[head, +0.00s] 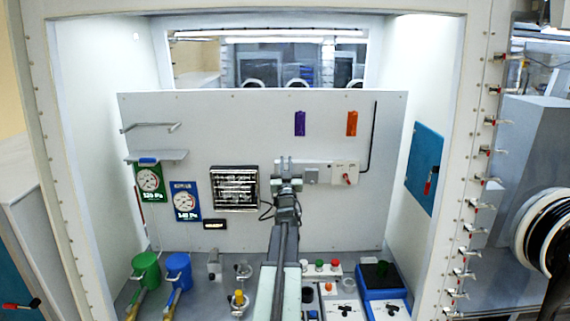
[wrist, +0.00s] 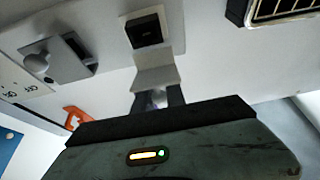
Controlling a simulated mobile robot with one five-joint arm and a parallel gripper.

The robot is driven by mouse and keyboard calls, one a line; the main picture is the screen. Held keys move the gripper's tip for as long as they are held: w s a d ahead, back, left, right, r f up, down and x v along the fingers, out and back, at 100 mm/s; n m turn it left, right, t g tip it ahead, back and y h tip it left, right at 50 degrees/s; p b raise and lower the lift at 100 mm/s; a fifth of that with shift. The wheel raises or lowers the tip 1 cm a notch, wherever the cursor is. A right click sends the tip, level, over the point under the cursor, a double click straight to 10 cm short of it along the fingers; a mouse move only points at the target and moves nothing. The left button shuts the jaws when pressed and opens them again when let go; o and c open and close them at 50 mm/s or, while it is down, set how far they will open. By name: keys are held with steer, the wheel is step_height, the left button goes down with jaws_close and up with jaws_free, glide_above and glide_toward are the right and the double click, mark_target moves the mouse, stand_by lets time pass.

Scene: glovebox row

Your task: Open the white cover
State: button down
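The white cover (wrist: 157,77) is a small pale flap in the wrist view. It stands out at an angle from a white socket housing whose black face (wrist: 146,29) is exposed. My gripper (wrist: 160,98) is right at the cover, its two dark fingers apart with a narrow gap between them. The fingertips overlap the flap's near edge; whether they touch it I cannot tell. In the head view my gripper (head: 286,161) is in front of the back panel and the arm hides the cover.
A grey box with a knob (wrist: 60,58) is beside the socket in the wrist view. The head view shows a red-handled switch (head: 346,173) to the right and a grilled unit (head: 234,188) to the left. A blue box (head: 382,279) and a green container (head: 147,268) stand below.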

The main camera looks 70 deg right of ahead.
steer(key=r+p, duration=0.1)
steer(key=p, duration=0.2)
steer(key=shift+d+r+y, duration=0.1)
steer(key=shift+r+y, duration=0.1)
steer(key=shift+y, duration=0.2)
steer(key=p, duration=0.1)
steer(key=y+p, duration=0.1)
steer(key=p, duration=0.1)
steer(key=shift+w+d+r+g, duration=0.1)
steer(key=shift+w+d+g, duration=0.15)
steer(key=shift+g, duration=0.15)
steer(key=shift+d+f+y+p, duration=0.15)
steer(key=shift+f+y+p, duration=0.3)
steer(key=shift+y+p, duration=0.1)
steer(key=c, duration=1.4)
jaws_free()
steer(key=shift+s, duration=0.1)
steer(key=r+b+v, duration=0.1)
steer(key=v, duration=0.6)
steer(key=shift+a+f, duration=0.4)
steer(key=shift+f, duration=0.1)
